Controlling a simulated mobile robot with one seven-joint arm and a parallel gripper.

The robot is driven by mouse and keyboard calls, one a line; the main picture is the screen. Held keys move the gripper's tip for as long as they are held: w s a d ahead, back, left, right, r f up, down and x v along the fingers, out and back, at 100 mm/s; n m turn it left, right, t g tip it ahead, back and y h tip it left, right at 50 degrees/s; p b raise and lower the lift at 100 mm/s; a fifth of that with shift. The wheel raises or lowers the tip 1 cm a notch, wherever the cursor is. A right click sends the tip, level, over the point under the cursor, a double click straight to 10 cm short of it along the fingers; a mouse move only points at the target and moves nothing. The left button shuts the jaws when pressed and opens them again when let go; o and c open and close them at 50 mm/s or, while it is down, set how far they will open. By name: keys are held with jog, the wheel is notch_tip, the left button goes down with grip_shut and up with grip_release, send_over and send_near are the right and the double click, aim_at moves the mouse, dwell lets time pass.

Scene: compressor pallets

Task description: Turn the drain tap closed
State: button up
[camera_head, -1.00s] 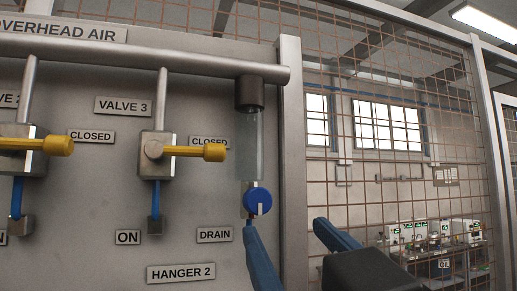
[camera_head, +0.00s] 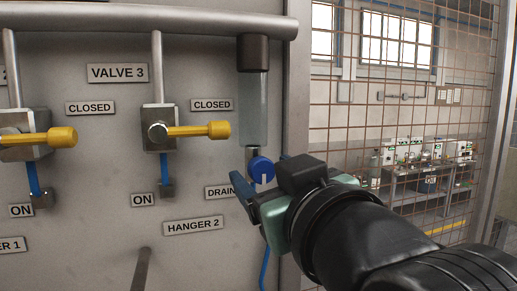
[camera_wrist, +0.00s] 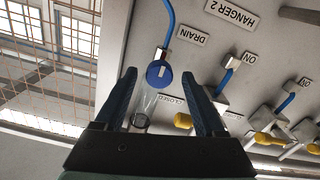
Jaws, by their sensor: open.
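The drain tap (camera_head: 261,169) is a round blue knob with a white mark, below a clear bowl (camera_head: 253,110) on the grey panel. The mark looks upright in the head view. In the wrist view the knob (camera_wrist: 159,73) sits between my two blue fingertips, with a gap on each side. My gripper (camera_head: 263,173) is open and in front of the knob; it also shows in the wrist view (camera_wrist: 159,76). It holds nothing. How far the tips are from the knob in depth is hard to tell. My gripper partly covers the DRAIN label (camera_head: 219,192).
Yellow valve levers (camera_head: 195,131) stick out left of the bowl, level, beside CLOSED labels. A grey pipe (camera_head: 150,20) runs along the top. A blue hose (camera_head: 264,268) hangs below the tap. A peg (camera_head: 140,270) juts from the panel. Wire mesh (camera_head: 400,120) stands to the right.

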jog(key=shift+p+x, duration=0.35)
jog(key=shift+x, duration=0.9)
